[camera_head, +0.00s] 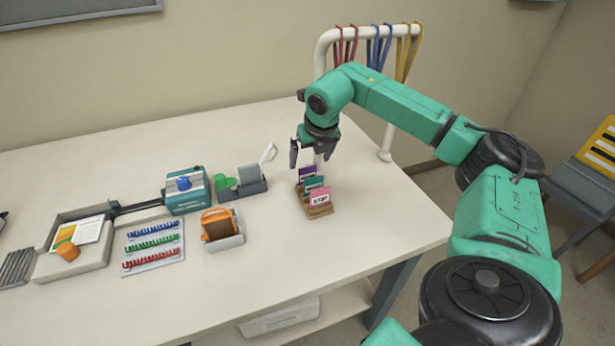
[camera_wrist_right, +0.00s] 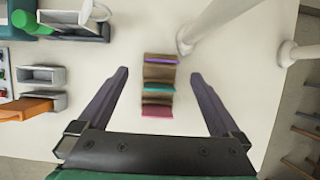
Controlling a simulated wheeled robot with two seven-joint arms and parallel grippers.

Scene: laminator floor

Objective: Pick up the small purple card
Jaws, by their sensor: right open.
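The small purple card (camera_head: 308,171) stands upright in the rear slot of a stepped wooden holder (camera_head: 320,212). A teal card (camera_head: 314,184) and a pink card (camera_head: 320,197) stand in front of it. In the right wrist view the purple card (camera_wrist_right: 160,62) is seen nearly edge-on at the far end of the holder (camera_wrist_right: 159,73). My right gripper (camera_head: 312,163) is open and empty above the rear of the holder. In the right wrist view its two fingers (camera_wrist_right: 158,90) are wide apart, one on each side of the card row. My left gripper is not in view.
A white rail (camera_head: 322,55) with coloured lanyards stands behind the holder. To the left are an orange item in a grey tray (camera_head: 226,243), a grey stand (camera_head: 253,187), a teal laminator (camera_head: 188,205) and a board of coloured strips (camera_head: 153,267). The table right of the holder is clear.

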